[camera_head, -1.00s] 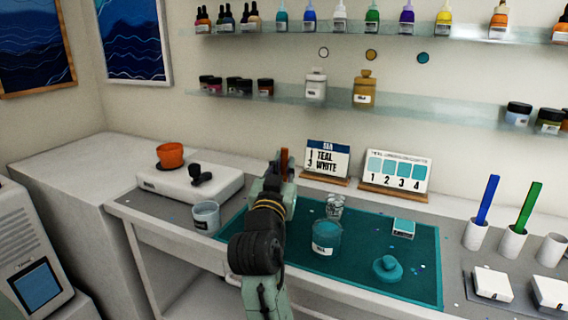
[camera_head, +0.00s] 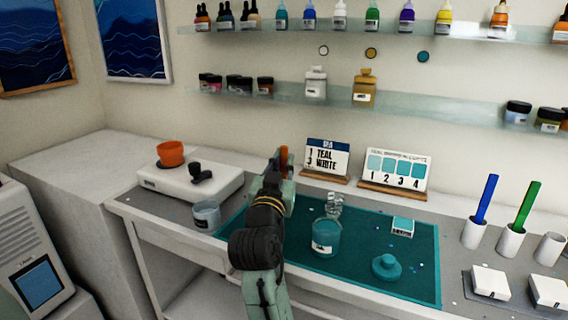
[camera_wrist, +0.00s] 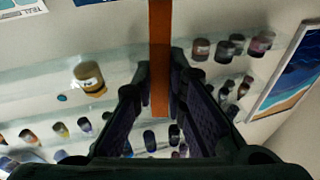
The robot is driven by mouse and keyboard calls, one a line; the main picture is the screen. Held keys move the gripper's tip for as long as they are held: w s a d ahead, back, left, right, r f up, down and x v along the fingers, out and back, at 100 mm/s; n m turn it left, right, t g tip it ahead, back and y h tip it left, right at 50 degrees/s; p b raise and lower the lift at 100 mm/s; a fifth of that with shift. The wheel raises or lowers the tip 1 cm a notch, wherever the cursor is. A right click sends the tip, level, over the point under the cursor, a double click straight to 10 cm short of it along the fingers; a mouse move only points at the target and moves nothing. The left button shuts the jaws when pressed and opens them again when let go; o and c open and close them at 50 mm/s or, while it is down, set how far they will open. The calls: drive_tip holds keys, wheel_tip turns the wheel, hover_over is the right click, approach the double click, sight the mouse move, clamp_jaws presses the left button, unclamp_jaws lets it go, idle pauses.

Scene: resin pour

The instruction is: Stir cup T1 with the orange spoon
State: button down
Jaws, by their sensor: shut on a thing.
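My gripper (camera_head: 282,168) is over the back of the table, left of the small signs. It is shut on the orange spoon (camera_wrist: 160,60), whose straight orange handle stands between the fingers in the wrist view. Only a short orange piece shows in the head view; the spoon's other end is hidden. A pale labelled cup (camera_head: 207,216) stands left of my arm. A teal-filled jar (camera_head: 325,238) and a small clear glass (camera_head: 334,204) stand right of my arm. The labels are too small to read, so I cannot tell which is T1.
A teal mat (camera_head: 415,275) covers the middle of the table, with a round teal lid (camera_head: 386,267) on it. A white scale (camera_head: 185,185) and an orange pot (camera_head: 171,153) are at the left. Blue (camera_head: 487,198) and green (camera_head: 526,204) sticks stand in white cups at the right.

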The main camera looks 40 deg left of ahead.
wheel_tip(320, 180, up, 7)
drive_tip(key=s+d+p, duration=0.1)
drive_tip(key=p, duration=0.4)
drive_tip(key=shift+r+p, duration=0.15)
drive_tip(key=shift+p, duration=0.25)
idle(0.4)
